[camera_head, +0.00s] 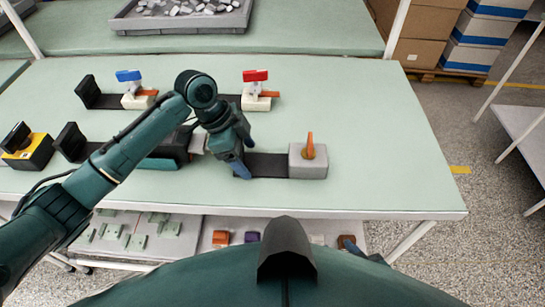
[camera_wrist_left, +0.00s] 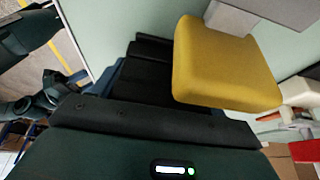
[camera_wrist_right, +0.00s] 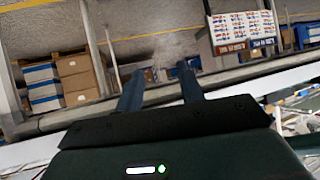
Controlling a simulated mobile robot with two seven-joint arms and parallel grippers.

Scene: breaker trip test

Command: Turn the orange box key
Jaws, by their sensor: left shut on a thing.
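The orange key (camera_head: 310,147) stands upright on a light grey box (camera_head: 309,167) at the right end of a dark strip (camera_head: 267,165) on the table. My left gripper (camera_head: 240,154) is at the strip's left end, apart from the key. It is shut on what looks like a black block (camera_wrist_left: 150,72), largely hidden by the hand in the head view. A yellow handle (camera_wrist_left: 222,68) covers part of that hold in the left wrist view. My right gripper (camera_wrist_right: 160,88) is open and empty, outside the head view.
Boxes with a blue handle (camera_head: 129,76) and a red handle (camera_head: 256,75) stand behind. A yellow-and-black unit (camera_head: 28,152) is at the far left. A grey tray (camera_head: 180,20) of pale pieces sits on the back table. The table is clear right of the orange key.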

